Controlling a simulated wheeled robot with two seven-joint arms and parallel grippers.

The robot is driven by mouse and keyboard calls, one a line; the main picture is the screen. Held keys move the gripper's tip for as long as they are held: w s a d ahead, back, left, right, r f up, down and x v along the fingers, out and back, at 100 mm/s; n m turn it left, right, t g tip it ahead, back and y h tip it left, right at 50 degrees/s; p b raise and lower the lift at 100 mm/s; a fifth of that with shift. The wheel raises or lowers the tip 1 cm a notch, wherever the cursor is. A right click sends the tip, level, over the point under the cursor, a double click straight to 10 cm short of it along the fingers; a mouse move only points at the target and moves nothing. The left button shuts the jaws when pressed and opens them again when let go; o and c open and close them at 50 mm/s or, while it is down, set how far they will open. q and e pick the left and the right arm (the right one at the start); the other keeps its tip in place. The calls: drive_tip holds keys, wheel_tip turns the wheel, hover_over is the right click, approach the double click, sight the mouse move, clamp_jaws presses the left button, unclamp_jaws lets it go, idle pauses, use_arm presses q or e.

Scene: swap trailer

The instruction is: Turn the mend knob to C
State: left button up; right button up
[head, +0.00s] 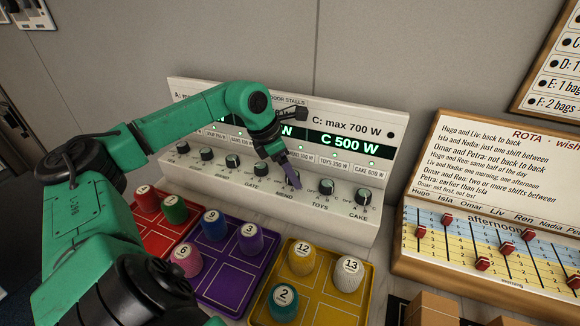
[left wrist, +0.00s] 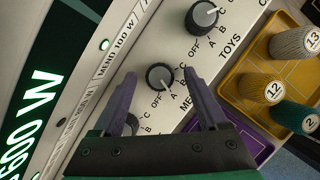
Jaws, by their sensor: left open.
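The mend knob (left wrist: 159,76) is a dark round knob on the white panel in the left wrist view, with OFF and letters around it. A pale mark shows on it, but I cannot read its setting for certain. My left gripper (left wrist: 160,84) is open, its purple fingers on either side of the mend knob. I cannot tell whether they touch it. In the head view the left gripper (head: 291,178) is at the panel over the mend knob, mostly hiding it. My right gripper is not in view.
The toys knob (head: 326,187) and cake knob (head: 362,197) stand to the right; more knobs stand left. A lit display (head: 345,143) reads C 500 W. Trays, including a yellow one (head: 324,307), hold numbered pegs in front. A rota board (head: 480,185) stands right.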

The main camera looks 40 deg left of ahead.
use_arm(q)
drive_tip(key=shift+f, duration=0.1)
clamp_jaws()
